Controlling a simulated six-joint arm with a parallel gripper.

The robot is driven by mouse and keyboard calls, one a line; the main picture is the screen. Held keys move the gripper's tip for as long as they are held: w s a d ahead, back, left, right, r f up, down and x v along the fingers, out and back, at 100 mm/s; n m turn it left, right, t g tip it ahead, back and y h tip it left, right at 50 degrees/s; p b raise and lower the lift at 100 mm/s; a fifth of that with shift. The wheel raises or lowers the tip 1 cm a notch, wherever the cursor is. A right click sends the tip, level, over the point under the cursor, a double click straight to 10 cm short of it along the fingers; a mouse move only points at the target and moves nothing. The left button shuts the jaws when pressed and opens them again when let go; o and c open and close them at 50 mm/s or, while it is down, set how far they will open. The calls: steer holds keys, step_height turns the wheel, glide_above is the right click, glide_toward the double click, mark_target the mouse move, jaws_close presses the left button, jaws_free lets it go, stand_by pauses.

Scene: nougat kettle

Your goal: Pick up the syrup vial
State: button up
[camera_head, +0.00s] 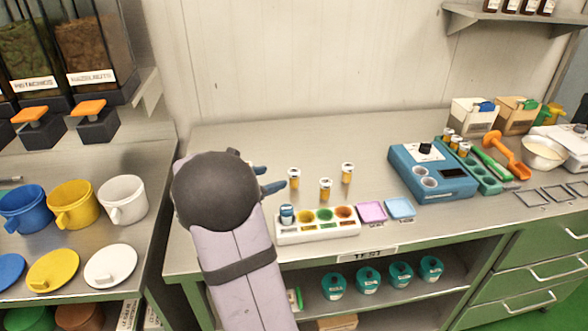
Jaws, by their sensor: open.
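Three small amber vials with white caps stand upright on the steel bench: a left one (294,179), a middle one (326,189) and a right one (347,173). Their labels are too small to read, so I cannot tell which holds syrup. My gripper (271,179) is open, its two blue fingers pointing right, just left of the left vial in the picture. No vial shows between the fingers. My dark wrist hides most of the gripper and the bench behind it.
A blue device (430,172) and more vials (457,143) stand right. Bench behind the vials is clear.

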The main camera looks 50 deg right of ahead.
mark_target(291, 175)
steer(key=shift+s+d+f+n+h+p, duration=0.15)
steer(key=shift+s+d+f+n, duration=0.15)
steer(key=shift+d, duration=0.2)
steer(key=shift+s+d+f+n+h+p, duration=0.1)
steer(key=shift+s+d+f+n+p, duration=0.15)
steer(key=shift+d+n, duration=0.2)
steer(key=shift+s+d+f+n+h+p, duration=0.1)
steer(key=shift+s+d+f+n, duration=0.2)
steer(key=shift+d, duration=0.2)
steer(key=shift+p+x, duration=0.3)
steer(key=shift+x, duration=0.75)
steer(key=shift+p+x, duration=1)
steer(key=shift+x, duration=1.1)
steer(key=shift+d, duration=0.45)
steer(key=shift+c, duration=0.7)
steer(key=c, duration=1)
